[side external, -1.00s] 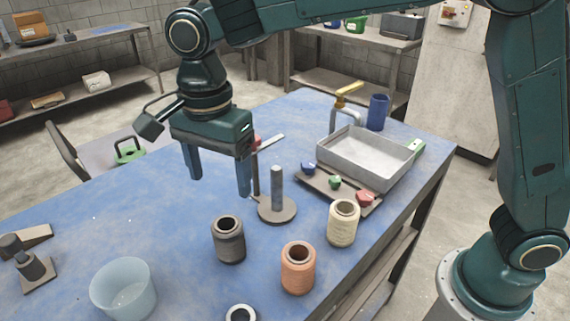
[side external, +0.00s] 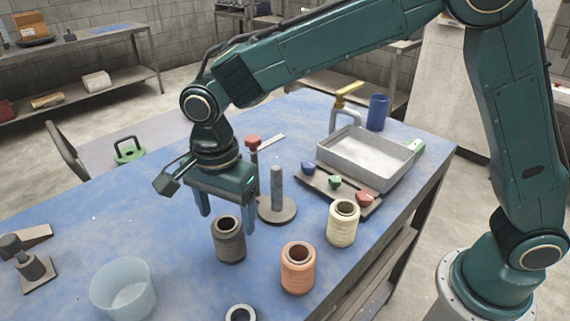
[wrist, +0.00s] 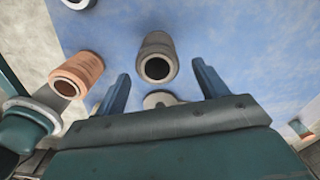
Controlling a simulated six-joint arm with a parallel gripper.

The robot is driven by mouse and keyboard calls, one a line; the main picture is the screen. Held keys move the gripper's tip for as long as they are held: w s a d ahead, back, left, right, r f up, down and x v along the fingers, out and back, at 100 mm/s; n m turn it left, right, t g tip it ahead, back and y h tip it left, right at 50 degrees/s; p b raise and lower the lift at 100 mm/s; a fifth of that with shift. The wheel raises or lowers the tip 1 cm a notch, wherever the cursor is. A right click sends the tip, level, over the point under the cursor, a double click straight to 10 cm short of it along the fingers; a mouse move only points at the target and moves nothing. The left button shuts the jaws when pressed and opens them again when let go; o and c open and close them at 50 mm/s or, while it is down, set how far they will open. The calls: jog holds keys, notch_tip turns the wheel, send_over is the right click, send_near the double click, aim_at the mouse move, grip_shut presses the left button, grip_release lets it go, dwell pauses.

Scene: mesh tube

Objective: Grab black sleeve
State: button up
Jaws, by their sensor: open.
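The black sleeve (side external: 229,243) stands upright on the blue table, a dark mesh tube with an open top. It also shows in the wrist view (wrist: 157,60), ahead of my fingers and roughly centred between them. My gripper (side external: 226,222) is open and empty, its two blue fingers pointing down just above and behind the sleeve. In the wrist view my gripper (wrist: 160,82) has its fingers spread wide, one on each side of the sleeve's line. I cannot tell whether either finger touches it.
An orange sleeve (side external: 298,270) and a cream sleeve (side external: 342,224) stand to the right. A round base with an upright post (side external: 277,188) is close behind. A translucent cup (side external: 124,290) stands front left. A grey tray (side external: 365,160) lies at the back right.

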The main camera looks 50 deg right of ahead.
aim_at(229, 232)
jog(key=shift+s+f, duration=0.15)
jog(key=shift+f, duration=2.4)
jog(key=c, duration=1.1)
jog(key=shift+r, duration=0.2)
notch_tip(229, 232, up, 20)
jog(key=shift+f, duration=0.1)
